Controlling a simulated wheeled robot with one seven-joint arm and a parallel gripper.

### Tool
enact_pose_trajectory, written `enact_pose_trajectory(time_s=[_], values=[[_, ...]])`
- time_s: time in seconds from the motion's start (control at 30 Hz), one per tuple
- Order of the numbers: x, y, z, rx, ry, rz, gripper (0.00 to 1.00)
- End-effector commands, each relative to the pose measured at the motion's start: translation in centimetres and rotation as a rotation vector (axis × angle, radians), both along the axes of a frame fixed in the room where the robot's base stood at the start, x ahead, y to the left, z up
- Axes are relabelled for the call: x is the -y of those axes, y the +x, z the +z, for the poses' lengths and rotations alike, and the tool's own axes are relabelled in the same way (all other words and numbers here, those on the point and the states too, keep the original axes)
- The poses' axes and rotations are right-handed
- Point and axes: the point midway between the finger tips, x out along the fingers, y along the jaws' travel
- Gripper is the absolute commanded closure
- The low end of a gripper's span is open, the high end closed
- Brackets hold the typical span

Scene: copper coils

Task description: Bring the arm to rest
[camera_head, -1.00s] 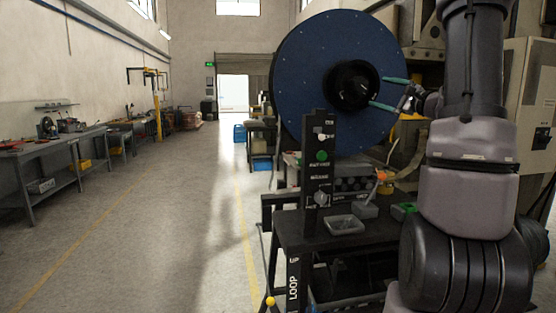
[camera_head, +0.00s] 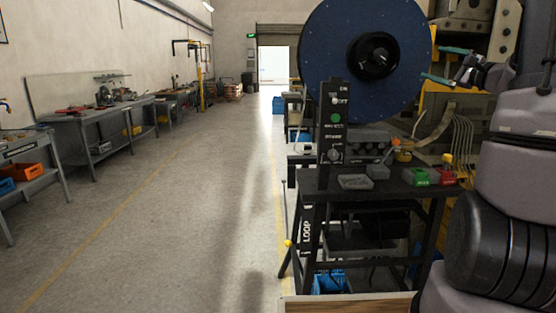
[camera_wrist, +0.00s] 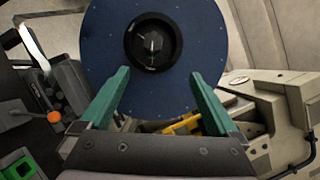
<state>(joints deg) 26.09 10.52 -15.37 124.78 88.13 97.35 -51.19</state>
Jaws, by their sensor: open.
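My gripper (camera_head: 446,66) is at the upper right of the head view, with its green fingers spread apart and nothing between them. In the wrist view my gripper (camera_wrist: 163,98) shows both green fingers wide open. Beyond them is a large blue disc (camera_head: 330,40) with a black hub (camera_head: 373,56). The disc also fills the upper middle of the wrist view (camera_wrist: 105,50). The gap between fingertips and disc is hard to judge. My arm is raised along the right edge of the head view.
A black workbench (camera_head: 325,188) with a control panel (camera_head: 332,135), a grey tray (camera_head: 355,182) and small green and red bins (camera_head: 416,177) stands before the disc. Grey benches (camera_head: 95,135) line the left wall. The floor (camera_head: 180,200) between is clear. A wooden edge (camera_head: 345,304) shows at the bottom.

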Motion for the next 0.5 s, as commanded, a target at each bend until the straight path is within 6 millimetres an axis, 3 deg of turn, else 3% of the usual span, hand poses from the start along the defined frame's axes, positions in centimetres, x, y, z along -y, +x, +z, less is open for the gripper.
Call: enact_pose_trajectory(time_s=[0.33, 0.5], values=[[-5.9, -1.5, 0.2, -0.072, -0.069, 0.138, 0.04], [-10.7, -3.5, 0.0, -0.138, -0.145, 0.251, 0.04]])
